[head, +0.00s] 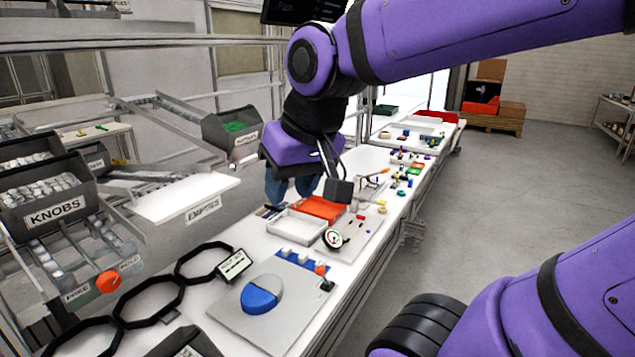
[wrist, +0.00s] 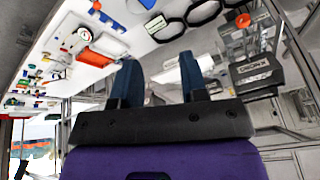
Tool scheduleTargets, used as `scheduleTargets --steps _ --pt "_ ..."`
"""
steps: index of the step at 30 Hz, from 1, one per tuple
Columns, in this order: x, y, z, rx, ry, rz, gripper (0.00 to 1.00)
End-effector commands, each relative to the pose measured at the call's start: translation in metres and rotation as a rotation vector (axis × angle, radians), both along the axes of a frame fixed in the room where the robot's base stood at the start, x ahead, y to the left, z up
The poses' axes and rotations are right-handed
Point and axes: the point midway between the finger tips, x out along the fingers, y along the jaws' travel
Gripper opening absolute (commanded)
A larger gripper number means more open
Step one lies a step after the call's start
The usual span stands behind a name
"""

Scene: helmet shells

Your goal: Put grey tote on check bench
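Several dark grey totes sit on the rack at left in the head view: one labelled KNOBS (head: 85,206) holding pale parts, and one with green parts (head: 217,134). I cannot tell which is the task's grey tote. The KNOBS tote also shows upside down in the wrist view (wrist: 264,80). A long white bench (head: 362,158) runs through the middle; no label shows whether it is the check bench. My gripper (head: 291,187) hangs above its left edge, pointing down, apart from the totes. In the wrist view its two blue fingers (wrist: 160,80) stand apart with nothing between them.
A white shelf labelled EMPTIES (head: 180,198) slopes off the rack. The bench carries an orange tray (head: 322,208), a white tray (head: 292,230), a dial (head: 334,238), black ring frames (head: 148,302) and a plate with a blue and grey dome (head: 261,294).

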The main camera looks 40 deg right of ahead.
Motion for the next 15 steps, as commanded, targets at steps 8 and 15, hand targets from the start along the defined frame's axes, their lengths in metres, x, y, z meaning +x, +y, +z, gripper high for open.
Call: scheduleTargets --steps 8,15 --pt "-0.034 -0.018 0.008 -0.099 -0.083 0.106 0.40" --pt "-0.036 -0.019 0.008 -0.107 -0.087 0.114 0.40"
